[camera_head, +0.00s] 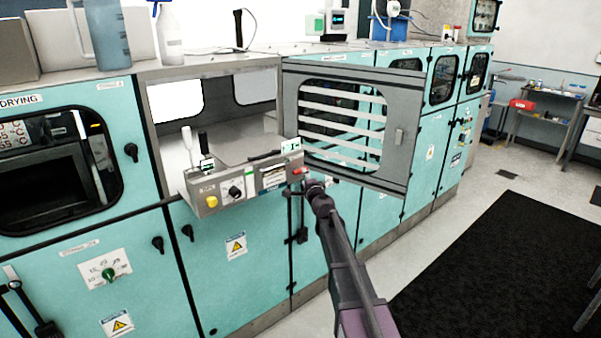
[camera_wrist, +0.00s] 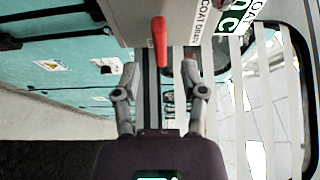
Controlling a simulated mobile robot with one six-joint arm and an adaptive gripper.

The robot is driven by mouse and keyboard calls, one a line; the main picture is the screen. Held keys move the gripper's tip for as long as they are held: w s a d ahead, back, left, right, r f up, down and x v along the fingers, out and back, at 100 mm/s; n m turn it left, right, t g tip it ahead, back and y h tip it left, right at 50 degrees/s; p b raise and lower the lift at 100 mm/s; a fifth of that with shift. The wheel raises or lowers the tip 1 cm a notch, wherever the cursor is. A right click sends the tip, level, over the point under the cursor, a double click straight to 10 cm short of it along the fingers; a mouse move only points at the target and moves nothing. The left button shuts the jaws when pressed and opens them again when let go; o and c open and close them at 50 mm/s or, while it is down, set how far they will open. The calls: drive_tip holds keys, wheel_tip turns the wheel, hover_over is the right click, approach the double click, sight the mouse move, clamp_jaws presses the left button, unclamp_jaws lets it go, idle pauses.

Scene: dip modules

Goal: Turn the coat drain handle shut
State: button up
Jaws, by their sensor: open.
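The coat drain handle is a small red lever (camera_wrist: 158,42) jutting from a grey panel edge, beside a label reading "COAT DRAIN" (camera_wrist: 209,24) in the wrist view. In the head view the red handle (camera_head: 300,171) is at the right end of the grey control box (camera_head: 225,193). My gripper (camera_wrist: 160,68) is open and empty. Its two fingers stand on either side of the handle's line in the wrist view, with the handle's rounded end near fingertip level. I see no contact. In the head view my gripper (camera_head: 310,184) is just below the handle, its fingertips hard to make out.
A grey windowed door (camera_head: 398,140) stands out from the cabinets just right of the handle. The control box carries a yellow button (camera_head: 212,202) and a knob. Teal cabinet fronts (camera_head: 235,270) lie below. Open floor and a black mat (camera_head: 490,265) are at right.

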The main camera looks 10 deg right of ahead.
sight(301, 172)
drive_tip(key=shift+w+a, duration=0.2)
drive_tip(key=shift+w, duration=1.2)
drive_tip(key=shift+w+a, duration=0.2)
drive_tip(key=shift+w, duration=1.15)
clamp_jaws()
